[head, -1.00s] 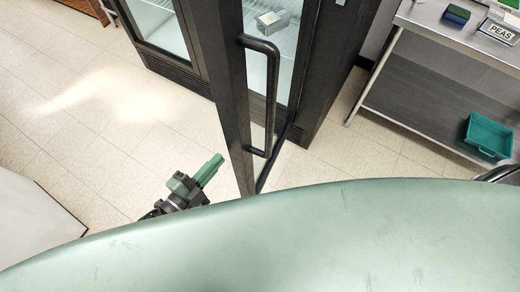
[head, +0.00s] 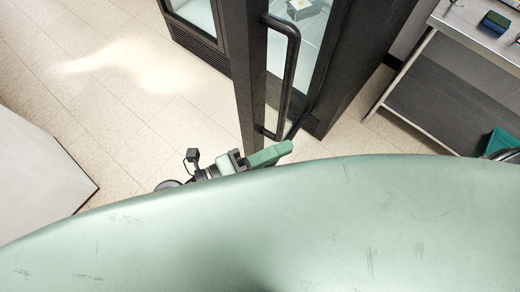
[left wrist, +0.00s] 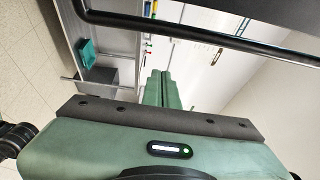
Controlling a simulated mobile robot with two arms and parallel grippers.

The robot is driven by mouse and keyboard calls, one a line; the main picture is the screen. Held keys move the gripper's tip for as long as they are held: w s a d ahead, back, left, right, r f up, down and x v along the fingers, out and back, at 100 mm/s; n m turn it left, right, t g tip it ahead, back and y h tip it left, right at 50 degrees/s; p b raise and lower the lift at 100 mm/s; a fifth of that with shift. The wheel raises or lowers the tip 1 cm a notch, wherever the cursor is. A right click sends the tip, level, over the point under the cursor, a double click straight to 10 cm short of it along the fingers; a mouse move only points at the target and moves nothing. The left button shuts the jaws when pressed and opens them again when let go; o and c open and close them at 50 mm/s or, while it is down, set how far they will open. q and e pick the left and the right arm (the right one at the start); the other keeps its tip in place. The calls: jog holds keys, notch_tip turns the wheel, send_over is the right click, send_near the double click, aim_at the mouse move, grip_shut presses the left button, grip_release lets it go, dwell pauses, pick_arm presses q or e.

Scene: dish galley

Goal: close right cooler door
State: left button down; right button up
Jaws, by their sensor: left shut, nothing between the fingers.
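The right cooler door (head: 250,85) stands swung open, its dark frame seen nearly edge-on in the head view. Its black bar handle (head: 291,70) is on the side facing right. My left gripper (head: 288,148) is shut and empty, with its green fingers close to the foot of the handle in the picture. I cannot tell whether they touch the door. In the left wrist view the shut green fingers (left wrist: 162,88) point away from the camera, and the handle bar (left wrist: 200,34) crosses above them. My right gripper is not in view.
The cooler's dark side (head: 360,60) is right of the door. A steel table (head: 450,70) with a teal bin (head: 502,143) below it stands at the right. A white block-like unit (head: 40,180) is at the left. Tiled floor (head: 120,90) is clear between.

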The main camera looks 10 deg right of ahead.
aim_at(279, 132)
pick_arm(q)
jog(key=shift+w+d+p, duration=0.2)
jog(key=shift+w+p, duration=0.05)
jog(key=shift+w, duration=0.45)
jog(key=shift+w+d+p, duration=0.2)
jog(key=shift+w, duration=0.55)
jog(key=shift+w+d+p, duration=0.2)
jog(key=shift+w+p, duration=0.05)
jog(key=shift+w, duration=0.45)
